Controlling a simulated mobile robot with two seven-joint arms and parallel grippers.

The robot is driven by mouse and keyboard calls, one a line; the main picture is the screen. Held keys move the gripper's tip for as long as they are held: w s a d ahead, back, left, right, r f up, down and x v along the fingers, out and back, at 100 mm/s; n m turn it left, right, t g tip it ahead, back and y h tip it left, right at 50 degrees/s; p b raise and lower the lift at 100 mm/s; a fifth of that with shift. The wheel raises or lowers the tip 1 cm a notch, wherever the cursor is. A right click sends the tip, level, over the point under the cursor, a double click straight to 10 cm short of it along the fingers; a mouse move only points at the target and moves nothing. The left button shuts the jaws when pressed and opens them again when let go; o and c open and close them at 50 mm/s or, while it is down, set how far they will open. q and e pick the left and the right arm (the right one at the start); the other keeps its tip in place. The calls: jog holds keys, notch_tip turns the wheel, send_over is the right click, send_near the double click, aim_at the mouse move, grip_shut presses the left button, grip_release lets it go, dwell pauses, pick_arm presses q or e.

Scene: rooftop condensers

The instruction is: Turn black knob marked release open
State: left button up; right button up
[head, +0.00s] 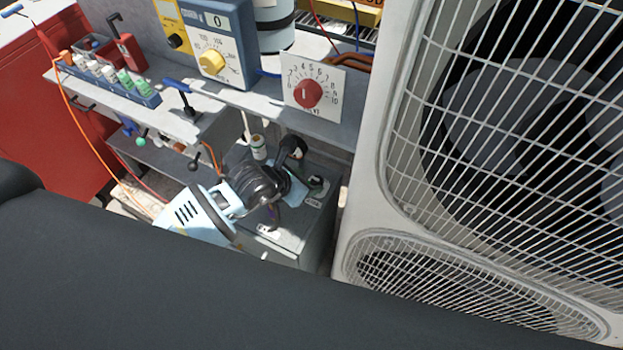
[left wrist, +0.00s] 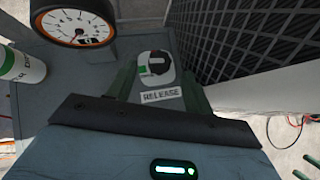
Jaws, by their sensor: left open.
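The black release knob (left wrist: 157,66) sits on a pale round base in the left wrist view, with small red and green marks at it. A white label reading RELEASE (left wrist: 162,95) lies just in front of it. In the head view the knob (head: 318,182) is small, on top of a grey box (head: 300,235). My left gripper (head: 294,188) is over the box, just left of the knob. Its open green fingers (left wrist: 159,82) lie on either side of the knob's line in the wrist view. I cannot tell whether they touch it. My right gripper is not in view.
A round dial gauge (left wrist: 75,22) and a white-and-green cylinder (left wrist: 22,65) stand left of the knob. A condenser unit (head: 365,225) with grilles rises close on the right. A shelf (head: 265,103) with a red dial (head: 308,94) is behind and above.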

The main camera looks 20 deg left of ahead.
pick_arm(q)
jog(key=v, duration=0.3)
jog(key=shift+s+a+r, duration=0.1)
jog(key=shift+s+r, duration=0.05)
jog(key=shift+s+a+r, duration=0.1)
jog(key=shift+s+r, duration=0.1)
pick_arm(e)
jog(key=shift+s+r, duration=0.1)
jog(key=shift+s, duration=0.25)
